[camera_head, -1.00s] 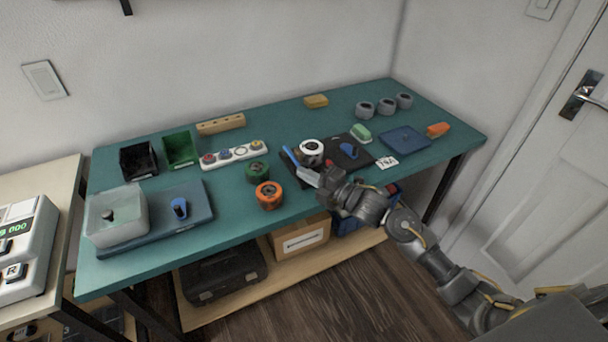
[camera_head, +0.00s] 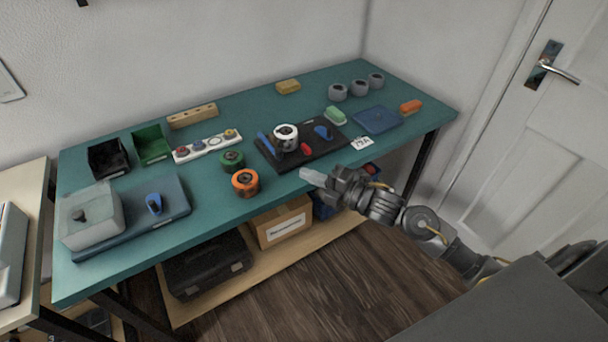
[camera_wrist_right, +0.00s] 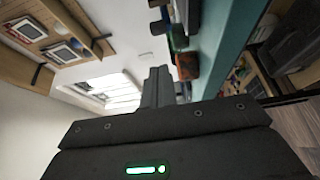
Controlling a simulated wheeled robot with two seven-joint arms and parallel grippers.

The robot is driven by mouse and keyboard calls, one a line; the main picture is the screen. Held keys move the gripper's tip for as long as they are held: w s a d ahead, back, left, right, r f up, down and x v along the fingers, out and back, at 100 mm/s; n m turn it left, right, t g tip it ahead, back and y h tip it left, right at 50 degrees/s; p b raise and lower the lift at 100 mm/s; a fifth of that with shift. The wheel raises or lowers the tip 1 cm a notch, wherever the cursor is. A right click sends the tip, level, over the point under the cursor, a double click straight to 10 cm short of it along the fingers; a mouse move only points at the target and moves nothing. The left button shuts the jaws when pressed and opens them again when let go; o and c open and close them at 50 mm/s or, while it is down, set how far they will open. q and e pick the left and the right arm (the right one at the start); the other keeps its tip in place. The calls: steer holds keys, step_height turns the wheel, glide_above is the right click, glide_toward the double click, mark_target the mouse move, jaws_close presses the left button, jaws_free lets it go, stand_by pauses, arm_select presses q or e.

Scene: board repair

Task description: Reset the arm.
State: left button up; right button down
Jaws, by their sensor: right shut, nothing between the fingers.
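My right gripper (camera_head: 314,177) is at the front edge of the teal workbench (camera_head: 240,115), in front of the black board (camera_head: 272,158). It is shut with nothing in it. In the right wrist view its fingers (camera_wrist_right: 158,82) are together and point away from the camera. The black board carries a white roll (camera_head: 286,137), a blue-handled tool (camera_head: 266,143), a red piece (camera_head: 306,148) and a blue part (camera_head: 323,132). My left gripper does not show in either view.
Orange (camera_head: 245,183) and green (camera_head: 232,161) rolls stand near the bench's front edge. A grey box (camera_head: 92,214) sits at the left. Grey rings (camera_head: 359,88), a blue tray (camera_head: 377,119) and an orange block (camera_head: 411,106) are at the right. The door (camera_head: 520,140) is right of the bench.

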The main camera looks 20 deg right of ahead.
stand_by(0.4)
